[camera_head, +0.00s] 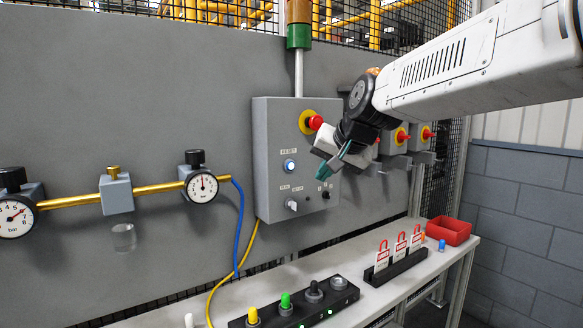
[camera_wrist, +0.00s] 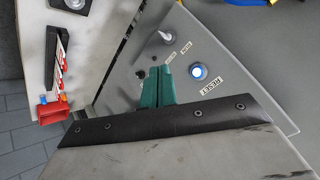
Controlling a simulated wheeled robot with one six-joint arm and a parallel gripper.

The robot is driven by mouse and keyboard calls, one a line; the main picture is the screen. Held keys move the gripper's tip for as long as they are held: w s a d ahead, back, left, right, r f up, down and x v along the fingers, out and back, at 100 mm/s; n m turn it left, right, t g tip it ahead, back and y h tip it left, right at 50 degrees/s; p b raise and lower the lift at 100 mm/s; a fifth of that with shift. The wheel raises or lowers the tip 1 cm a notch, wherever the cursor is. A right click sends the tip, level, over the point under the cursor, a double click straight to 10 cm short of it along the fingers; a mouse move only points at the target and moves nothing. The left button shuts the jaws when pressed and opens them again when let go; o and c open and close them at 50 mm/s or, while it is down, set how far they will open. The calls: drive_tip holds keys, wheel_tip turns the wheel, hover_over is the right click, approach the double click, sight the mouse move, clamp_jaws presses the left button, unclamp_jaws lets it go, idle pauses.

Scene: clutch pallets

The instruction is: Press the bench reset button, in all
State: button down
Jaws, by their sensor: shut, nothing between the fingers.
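The reset button (camera_head: 290,165) is a round blue-white lit button under the RESET label on a grey control box (camera_head: 273,130). In the wrist view the lit button (camera_wrist: 199,71) lies just right of my fingertips. My gripper (camera_head: 329,172) has teal fingers and is shut and empty. In the head view it is in front of the right part of the box, to the right of the button. The wrist view shows the gripper's fingertips (camera_wrist: 157,70) together, pointing at the box face; a gap to the button is visible. How far the tips are from the face is hard to tell.
A red emergency stop (camera_head: 315,122) sits above the button, a selector knob (camera_head: 292,206) below. Gauges and a brass pipe (camera_head: 158,188) are on the wall at left. The bench below holds a switch strip (camera_head: 300,305), red-hooped tags (camera_head: 399,248) and a red bin (camera_head: 448,231).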

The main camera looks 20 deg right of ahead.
drive_tip(key=shift+w+a, duration=0.45)
drive_tip(key=shift+w, duration=0.95)
drive_tip(key=shift+w+a, duration=0.45)
drive_tip(key=shift+w, duration=0.9)
drive_tip(key=shift+w+a, duration=0.45)
drive_tip(key=shift+w, duration=0.95)
drive_tip(key=shift+w+a, duration=0.15)
drive_tip(key=shift+w, duration=0.25)
drive_tip(key=shift+w+a, duration=0.15)
drive_tip(key=shift+w, duration=0.3)
drive_tip(key=shift+s, duration=0.1)
drive_tip(key=shift+s+d, duration=0.25)
drive_tip(key=shift+s, duration=0.5)
drive_tip(key=shift+s+d, duration=0.25)
drive_tip(key=shift+s, duration=0.55)
drive_tip(key=shift+s+d, duration=0.3)
drive_tip(key=shift+s, duration=0.5)
drive_tip(key=shift+s+d, duration=0.25)
drive_tip(key=shift+s, duration=0.55)
